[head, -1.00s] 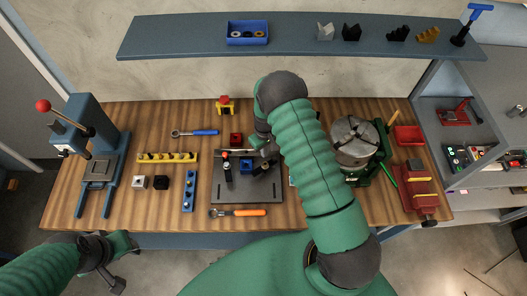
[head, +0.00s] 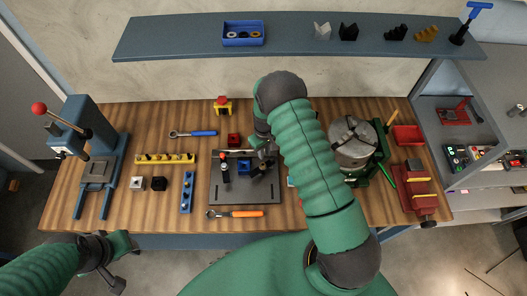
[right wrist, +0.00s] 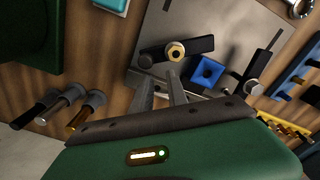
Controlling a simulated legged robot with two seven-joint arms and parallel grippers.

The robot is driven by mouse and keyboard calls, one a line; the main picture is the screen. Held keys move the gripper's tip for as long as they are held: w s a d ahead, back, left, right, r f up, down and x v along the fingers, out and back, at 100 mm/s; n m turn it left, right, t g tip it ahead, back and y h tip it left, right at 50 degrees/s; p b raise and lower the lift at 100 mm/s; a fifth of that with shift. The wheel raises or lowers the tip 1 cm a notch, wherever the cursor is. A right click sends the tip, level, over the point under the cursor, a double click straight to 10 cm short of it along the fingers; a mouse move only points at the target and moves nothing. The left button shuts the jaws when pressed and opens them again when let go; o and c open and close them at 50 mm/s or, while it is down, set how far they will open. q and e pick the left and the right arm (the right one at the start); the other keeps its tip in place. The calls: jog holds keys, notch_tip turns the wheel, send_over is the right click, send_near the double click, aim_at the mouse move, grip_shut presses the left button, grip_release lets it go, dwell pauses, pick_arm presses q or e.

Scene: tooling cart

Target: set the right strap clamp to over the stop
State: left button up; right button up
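A dark fixture plate (head: 245,196) lies mid-bench. It shows in the right wrist view (right wrist: 232,25). A blue block (head: 244,166) (right wrist: 207,72) sits on it between two dark strap clamps. The left strap clamp (head: 226,174) shows at the right in the wrist view (right wrist: 263,78). The right strap clamp (head: 261,170), a black bar with a brass nut, appears near my fingertips in the wrist view (right wrist: 198,46). My right gripper (right wrist: 162,75) has its fingers apart with nothing visible between them. I cannot single out the stop. My left gripper (head: 126,266) is off the bench's front edge; its fingers are unclear.
A red block (head: 234,139) is behind the plate. A blue rail (head: 187,192) and yellow rail (head: 165,158) are to its left, an orange-handled tool (head: 236,213) in front. A round chuck (head: 353,142) stands right of my right arm. A shelf (head: 185,40) spans the back.

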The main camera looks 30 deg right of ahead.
jog(key=o, duration=0.4)
jog(key=shift+d+f, duration=0.15)
jog(key=shift+d, duration=0.3)
jog(key=shift+a, duration=0.3)
notch_tip(320, 180, up, 16)
jog(key=m+b, duration=0.9)
jog(key=b, duration=0.7)
send_over(272, 158)
pick_arm(q)
jog(key=s+p+x, duration=0.1)
jog(key=s+x, duration=0.2)
jog(key=x, duration=1)
jog(key=shift+d+f+p, duration=0.25)
jog(key=shift+f+p, duration=0.15)
jog(key=shift+f, duration=0.35)
pick_arm(e)
notch_tip(272, 158, down, 16)
jog(key=shift+r, duration=0.1)
